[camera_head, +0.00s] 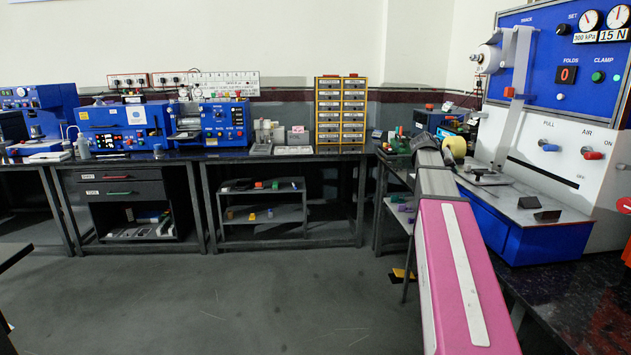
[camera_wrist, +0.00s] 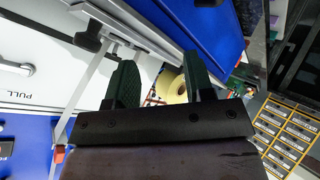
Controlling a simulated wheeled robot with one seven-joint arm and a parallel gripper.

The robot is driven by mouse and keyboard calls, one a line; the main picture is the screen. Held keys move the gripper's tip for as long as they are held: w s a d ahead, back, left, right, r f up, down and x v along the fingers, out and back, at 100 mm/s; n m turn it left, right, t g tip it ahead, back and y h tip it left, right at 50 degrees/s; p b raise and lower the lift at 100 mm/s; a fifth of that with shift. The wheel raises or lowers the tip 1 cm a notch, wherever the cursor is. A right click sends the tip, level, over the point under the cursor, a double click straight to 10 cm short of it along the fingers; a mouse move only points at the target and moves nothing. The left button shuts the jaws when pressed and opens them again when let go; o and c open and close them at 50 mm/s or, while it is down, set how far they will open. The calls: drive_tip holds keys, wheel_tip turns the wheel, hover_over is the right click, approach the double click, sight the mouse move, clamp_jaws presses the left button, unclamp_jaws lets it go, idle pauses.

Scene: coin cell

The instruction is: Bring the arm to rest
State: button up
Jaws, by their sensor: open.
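My arm, with a pink link, reaches forward along the right side of the head view. Its far end is beside the blue and white machine (camera_head: 540,225). My gripper (camera_wrist: 158,80) shows in the wrist view with its two dark green fingers apart and nothing between them that I can see held. A yellow tape roll (camera_wrist: 172,86) shows beyond the gap between the fingers. In the head view the tape roll (camera_head: 456,147) is just right of the arm's far end. The fingers are not clear in the head view.
The machine's white panel has a PULL knob (camera_head: 548,146) and a red AIR knob (camera_head: 592,154). Benches with blue instruments (camera_head: 225,124) stand along the back wall, with a yellow drawer cabinet (camera_head: 341,110). The grey floor (camera_head: 270,300) at left and centre is mostly clear.

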drive_tip(key=s+a+f+n+g+y, duration=0.1)
drive_tip(key=s+a+f+y, duration=0.15)
drive_tip(key=a+f, duration=0.4)
drive_tip(key=s+a+f+n+y, duration=0.1)
drive_tip(key=s+a+f, duration=0.25)
drive_tip(key=f, duration=0.55)
drive_tip(key=s+a+f+g+y, duration=0.1)
drive_tip(key=s+a+f+y, duration=0.15)
drive_tip(key=a+f, duration=0.4)
drive_tip(key=s+a+f+n+g+y, duration=0.1)
drive_tip(key=s+a+f, duration=0.5)
drive_tip(key=s+f, duration=0.2)
drive_tip(key=s+a+f+g+y, duration=0.1)
drive_tip(key=s+a+f+y, duration=0.1)
drive_tip(key=s+a+f, duration=0.3)
drive_tip(key=s+f, duration=0.3)
drive_tip(key=f, duration=0.1)
drive_tip(key=shift+s+a+f+n+g, duration=0.2)
drive_tip(key=shift+a+f+n+g, duration=0.1)
drive_tip(key=shift+a+n, duration=0.1)
idle(0.6)
